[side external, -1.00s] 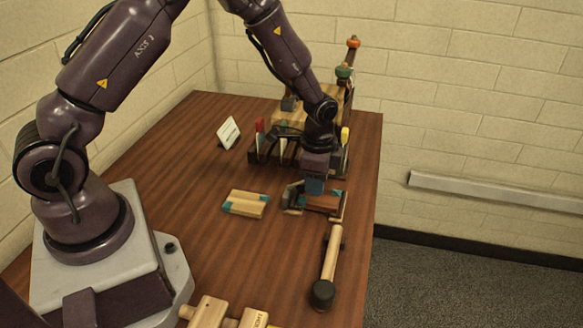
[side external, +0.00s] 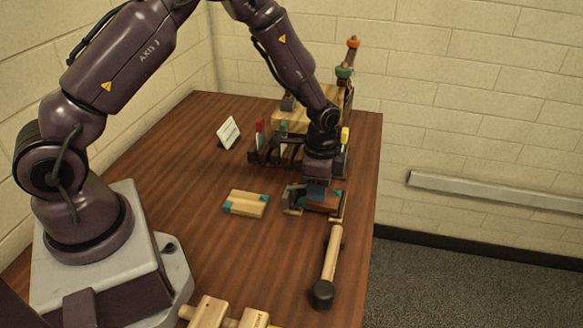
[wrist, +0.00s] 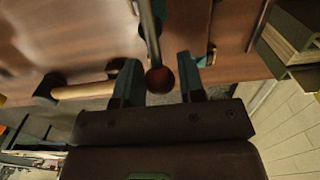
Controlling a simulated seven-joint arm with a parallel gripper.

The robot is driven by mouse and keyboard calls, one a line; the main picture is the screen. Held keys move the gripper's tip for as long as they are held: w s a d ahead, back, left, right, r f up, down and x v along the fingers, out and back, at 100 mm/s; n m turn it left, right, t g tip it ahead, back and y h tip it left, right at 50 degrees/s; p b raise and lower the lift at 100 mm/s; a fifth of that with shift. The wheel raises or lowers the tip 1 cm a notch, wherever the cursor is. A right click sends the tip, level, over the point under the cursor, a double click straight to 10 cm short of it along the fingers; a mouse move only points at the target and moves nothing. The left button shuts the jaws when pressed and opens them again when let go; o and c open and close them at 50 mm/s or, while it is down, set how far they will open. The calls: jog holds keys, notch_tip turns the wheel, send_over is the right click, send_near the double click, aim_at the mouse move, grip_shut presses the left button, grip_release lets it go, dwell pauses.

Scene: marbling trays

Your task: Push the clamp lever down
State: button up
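The clamp lever (wrist: 151,32) shows in the wrist view as a metal rod ending in a dark red ball knob (wrist: 160,80). The knob is between the two teal fingers of my gripper (wrist: 158,82), with a visible gap to each, nearer the left finger. My gripper is open. In the side external view, my gripper (side external: 318,190) is low over the clamp (side external: 295,200), a small dark fixture with teal and reddish-brown parts on the table. There the gripper hides much of the clamp, and I cannot make out the lever.
A mallet (side external: 329,262) lies in front of the clamp, near the table's right edge. A wooden block with teal corners (side external: 246,204) lies to the left. A tool rack (side external: 262,155) and a white card (side external: 229,132) stand behind. The table (side external: 190,165) is clear at left.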

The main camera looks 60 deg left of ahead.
aim_at(320, 204)
jog(key=c, duration=0.5)
jog(key=shift+w+d+f, duration=0.1)
jog(key=shift+f, duration=0.7)
jog(key=shift+w+d+f, duration=0.1)
jog(key=shift+f, duration=0.7)
jog(key=o, duration=0.6)
jog(key=shift+r, duration=0.1)
jog(key=shift+r, duration=3.05)
